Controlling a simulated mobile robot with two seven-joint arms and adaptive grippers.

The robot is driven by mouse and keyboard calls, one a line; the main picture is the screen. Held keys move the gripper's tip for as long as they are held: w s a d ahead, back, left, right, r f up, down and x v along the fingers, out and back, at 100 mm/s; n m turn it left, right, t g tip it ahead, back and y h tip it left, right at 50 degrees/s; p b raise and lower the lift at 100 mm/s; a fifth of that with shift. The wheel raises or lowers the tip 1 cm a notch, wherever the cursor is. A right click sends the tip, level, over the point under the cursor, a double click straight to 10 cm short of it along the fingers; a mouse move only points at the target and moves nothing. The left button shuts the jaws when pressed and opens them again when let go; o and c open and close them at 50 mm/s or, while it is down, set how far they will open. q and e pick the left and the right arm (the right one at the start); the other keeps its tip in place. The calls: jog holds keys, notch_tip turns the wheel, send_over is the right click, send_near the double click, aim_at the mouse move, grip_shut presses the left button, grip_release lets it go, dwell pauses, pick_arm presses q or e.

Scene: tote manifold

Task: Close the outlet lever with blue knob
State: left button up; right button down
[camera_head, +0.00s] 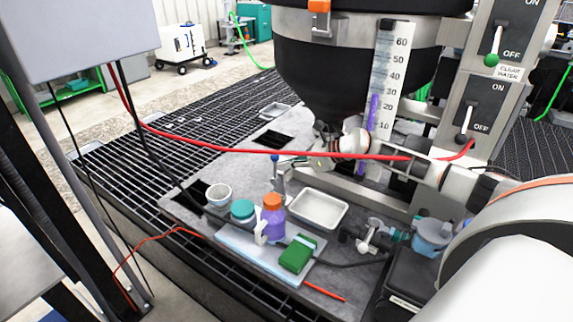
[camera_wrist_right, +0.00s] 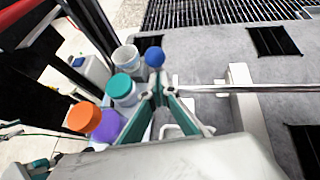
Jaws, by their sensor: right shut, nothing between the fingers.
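The blue knob (camera_head: 275,158) tops a short upright lever (camera_head: 277,178) below the dark round tank. In the right wrist view the blue knob (camera_wrist_right: 154,56) shows just beyond my fingertips. My right gripper (camera_head: 292,163) reaches in from the right beneath the tank and is close beside the lever. In the wrist view my right gripper (camera_wrist_right: 160,82) is shut and empty, with its green-edged fingers together. I cannot tell whether the fingertips touch the knob or lever. My left gripper is not in view.
Teal-lidded (camera_head: 242,211) and orange-capped (camera_head: 273,214) bottles, a white cup (camera_head: 219,195), a green block (camera_head: 297,254) and a white tray (camera_head: 318,209) stand near the lever. A red hose (camera_head: 250,151) crosses in front of the tank. A panel (camera_head: 476,107) with ON/OFF levers is on the right.

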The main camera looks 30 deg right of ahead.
jog(key=shift+r, duration=0.1)
dwell(0.3)
jog(key=shift+w+r+g, duration=0.1)
jog(key=shift+w+g, duration=0.15)
jog(key=shift+g, duration=0.05)
